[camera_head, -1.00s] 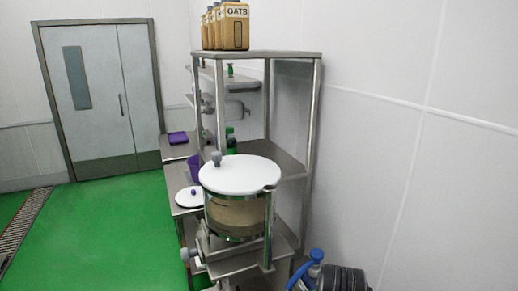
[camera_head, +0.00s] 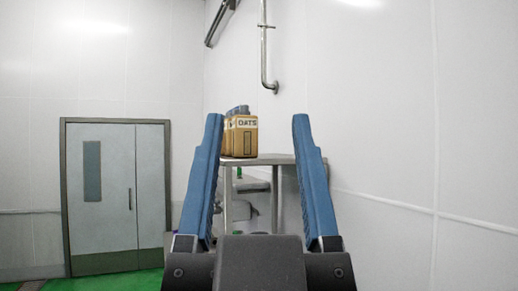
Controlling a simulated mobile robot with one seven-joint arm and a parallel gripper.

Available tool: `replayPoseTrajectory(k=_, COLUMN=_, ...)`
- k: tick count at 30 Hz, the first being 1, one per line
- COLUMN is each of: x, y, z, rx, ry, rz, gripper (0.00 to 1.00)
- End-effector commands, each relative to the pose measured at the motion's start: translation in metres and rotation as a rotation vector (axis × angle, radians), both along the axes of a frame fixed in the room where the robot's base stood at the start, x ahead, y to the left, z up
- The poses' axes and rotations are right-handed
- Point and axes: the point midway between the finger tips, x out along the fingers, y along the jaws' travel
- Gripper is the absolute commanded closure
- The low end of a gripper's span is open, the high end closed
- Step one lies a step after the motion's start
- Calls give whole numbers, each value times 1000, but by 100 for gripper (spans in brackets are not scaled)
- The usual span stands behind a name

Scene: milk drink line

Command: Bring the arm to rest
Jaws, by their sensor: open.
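My gripper (camera_head: 257,122) is in the middle of the head view, its two blue fingers pointing up and standing wide apart. It is open and nothing shows between the fingers except the background. The dark wrist of my arm fills the bottom middle of the picture and hides the lower part of the shelf rack behind it.
A steel rack (camera_head: 282,159) stands behind my gripper, with oats cartons (camera_head: 241,137) on its top shelf. A grey double door (camera_head: 115,195) is at the left, above a strip of green floor (camera_head: 120,281). A pipe (camera_head: 264,50) runs down the wall. The right wall is bare.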

Motion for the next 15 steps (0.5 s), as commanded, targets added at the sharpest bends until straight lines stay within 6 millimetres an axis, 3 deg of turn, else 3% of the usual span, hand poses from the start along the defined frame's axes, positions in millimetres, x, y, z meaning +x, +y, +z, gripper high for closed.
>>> replayPoseTrajectory(k=8, x=1, y=0, z=-9, rx=-2, ry=4, rz=-4, gripper=35)
replayPoseTrajectory(k=15, x=2, y=-1, z=-62, rx=-3, ry=6, rz=-8, gripper=35)
